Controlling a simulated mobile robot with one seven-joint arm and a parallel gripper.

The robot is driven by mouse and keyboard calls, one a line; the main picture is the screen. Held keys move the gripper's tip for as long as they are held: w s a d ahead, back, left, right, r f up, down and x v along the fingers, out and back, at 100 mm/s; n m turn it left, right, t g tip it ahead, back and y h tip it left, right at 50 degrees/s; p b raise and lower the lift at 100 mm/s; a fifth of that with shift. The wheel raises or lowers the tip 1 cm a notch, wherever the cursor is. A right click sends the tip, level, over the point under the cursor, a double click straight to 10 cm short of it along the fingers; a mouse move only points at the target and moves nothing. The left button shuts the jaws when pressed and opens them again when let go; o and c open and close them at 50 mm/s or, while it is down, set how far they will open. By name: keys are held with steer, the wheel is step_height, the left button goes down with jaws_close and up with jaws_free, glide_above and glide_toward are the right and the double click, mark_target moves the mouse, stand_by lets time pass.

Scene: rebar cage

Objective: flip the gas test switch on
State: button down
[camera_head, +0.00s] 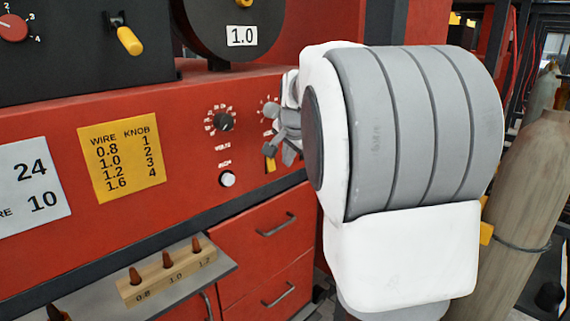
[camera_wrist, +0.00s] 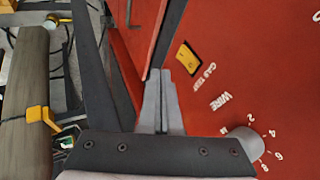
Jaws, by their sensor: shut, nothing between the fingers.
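The gas test switch (camera_wrist: 187,59) is a yellow rocker on the red panel, beside the printed words GAS TEST in the wrist view. In the head view only a small yellow part of it (camera_head: 270,166) shows just below my gripper. My gripper (camera_wrist: 159,72) is shut and empty. Its fingertips are close beside the switch, to its left and slightly lower in the wrist view. I cannot tell whether they touch the panel. In the head view my gripper (camera_head: 271,148) partly covers the switch. Which way the rocker is tilted is too small to tell.
A grey knob (camera_wrist: 243,141) on a numbered dial sits near my gripper. A black knob (camera_head: 225,121) and a white button (camera_head: 228,180) are on the panel to the left. A gas cylinder (camera_head: 530,200) stands at right. A wooden tip holder (camera_head: 165,276) lies on the shelf.

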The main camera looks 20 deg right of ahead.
steer(key=v, duration=0.7)
steer(key=shift+a+r, duration=0.2)
steer(key=shift+r, duration=0.05)
